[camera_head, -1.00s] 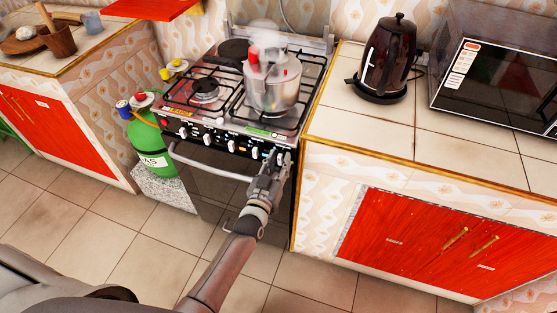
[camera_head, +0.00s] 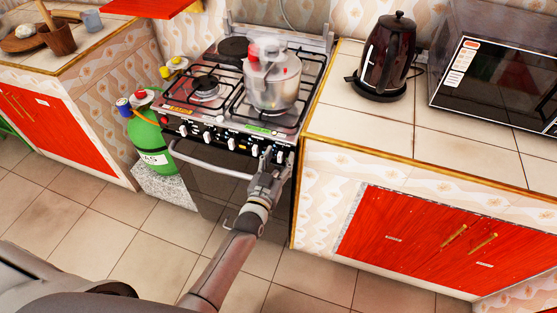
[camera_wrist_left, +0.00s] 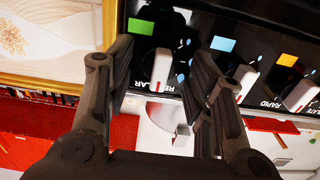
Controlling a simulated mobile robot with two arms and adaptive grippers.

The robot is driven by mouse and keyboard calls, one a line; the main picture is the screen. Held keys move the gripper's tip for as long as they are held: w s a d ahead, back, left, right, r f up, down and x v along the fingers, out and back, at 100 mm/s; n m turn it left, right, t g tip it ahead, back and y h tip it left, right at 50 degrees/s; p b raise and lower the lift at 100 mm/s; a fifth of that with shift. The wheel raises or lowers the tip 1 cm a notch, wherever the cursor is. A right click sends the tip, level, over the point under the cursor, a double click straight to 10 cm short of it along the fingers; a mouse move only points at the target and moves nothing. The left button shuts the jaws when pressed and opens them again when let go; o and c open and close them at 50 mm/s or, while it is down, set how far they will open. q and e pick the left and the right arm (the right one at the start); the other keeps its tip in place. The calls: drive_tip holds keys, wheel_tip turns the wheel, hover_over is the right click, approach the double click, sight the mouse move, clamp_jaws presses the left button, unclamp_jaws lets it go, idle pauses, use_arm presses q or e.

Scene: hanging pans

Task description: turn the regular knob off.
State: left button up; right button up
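The regular knob (camera_wrist_left: 161,68) is a white knob on the black stove panel. It has a green square above it and the partly hidden lettering "REGULAR" below it. My left gripper (camera_wrist_left: 163,62) is open, with one finger on each side of this knob and gaps showing between. In the head view my left gripper (camera_head: 278,154) is at the right end of the stove's (camera_head: 205,140) front panel and hides part of it. My right gripper is not in view.
The rapid knob (camera_wrist_left: 246,78) and plate knob (camera_wrist_left: 299,96) are to the right in the wrist view. A steaming pot (camera_head: 272,84) sits on the stove. The oven handle (camera_head: 210,163) runs below the panel. The counter (camera_head: 330,115) adjoins on the right.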

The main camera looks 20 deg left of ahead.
use_arm(q)
drive_tip(key=shift+s+f, duration=0.1)
drive_tip(key=s, duration=1.1)
drive_tip(key=shift+s+a, duration=0.2)
drive_tip(key=shift+s, duration=0.2)
drive_tip(key=s+d+f+m+g+h, duration=0.1)
drive_tip(key=s+f+g, duration=0.4)
drive_tip(key=f, duration=0.8)
drive_tip(key=s+f+g, duration=0.3)
drive_tip(key=s+f, duration=0.4)
drive_tip(key=f, duration=0.6)
drive_tip(key=s+a+f+g, duration=0.2)
drive_tip(key=s+f, duration=0.3)
drive_tip(key=s, duration=0.4)
drive_tip(key=s+a+f+g+y, duration=0.1)
drive_tip(key=s+f+g, duration=0.3)
drive_tip(key=s, duration=0.5)
drive_tip(key=s+a+f+g, duration=0.3)
drive_tip(key=s+a+f, duration=0.1)
drive_tip(key=s+f, duration=0.3)
drive_tip(key=shift+s+m+y, duration=0.3)
drive_tip(key=shift+s+m, duration=0.1)
drive_tip(key=shift+s, duration=0.6)
